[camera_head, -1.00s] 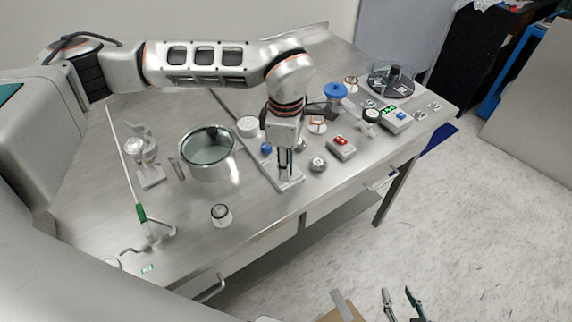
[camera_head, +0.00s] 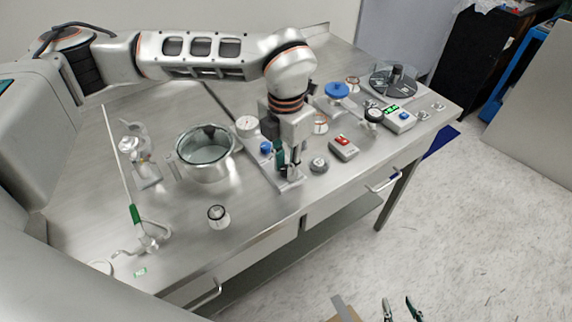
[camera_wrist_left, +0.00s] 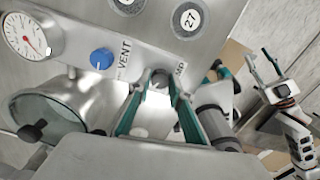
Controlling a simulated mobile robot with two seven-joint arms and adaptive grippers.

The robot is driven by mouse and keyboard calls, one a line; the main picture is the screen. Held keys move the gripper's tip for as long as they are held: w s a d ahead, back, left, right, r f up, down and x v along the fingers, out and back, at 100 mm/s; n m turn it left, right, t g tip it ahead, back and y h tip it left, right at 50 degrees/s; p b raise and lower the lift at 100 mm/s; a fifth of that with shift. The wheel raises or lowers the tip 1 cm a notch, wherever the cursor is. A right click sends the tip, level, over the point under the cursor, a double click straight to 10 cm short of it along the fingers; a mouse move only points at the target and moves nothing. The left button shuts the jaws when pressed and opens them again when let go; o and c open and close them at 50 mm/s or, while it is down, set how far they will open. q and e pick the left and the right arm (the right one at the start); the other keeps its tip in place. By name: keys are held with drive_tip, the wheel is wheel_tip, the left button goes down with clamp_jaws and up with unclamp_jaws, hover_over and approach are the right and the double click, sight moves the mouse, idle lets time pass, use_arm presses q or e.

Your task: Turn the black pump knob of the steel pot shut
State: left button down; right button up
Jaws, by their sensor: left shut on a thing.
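The steel pot (camera_head: 203,168) stands on the steel table, with a clear lid that has a black knob on top. Beside it, a steel plate (camera_head: 288,183) carries a gauge (camera_head: 247,124), a blue knob (camera_head: 266,147) marked VENT in the left wrist view (camera_wrist_left: 101,58), and the pump knob (camera_wrist_left: 160,79) by a partly covered label. My left gripper (camera_head: 287,170) points down and is shut on the pump knob, which its teal fingers mostly hide. How far the knob is turned cannot be seen. My right gripper (camera_head: 401,305) is open and empty, low in front of the table.
A small jar (camera_head: 218,215) is in front of the pot. The front middle of the table is clear.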

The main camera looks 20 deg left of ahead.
use_arm(q)
drive_tip(key=n, duration=0.4)
drive_tip(key=shift+r+n, duration=0.1)
drive_tip(key=shift+n, duration=0.3)
idle(0.4)
drive_tip(key=c, duration=1.8)
unclamp_jaws()
wheel_tip(320, 180, up, 12)
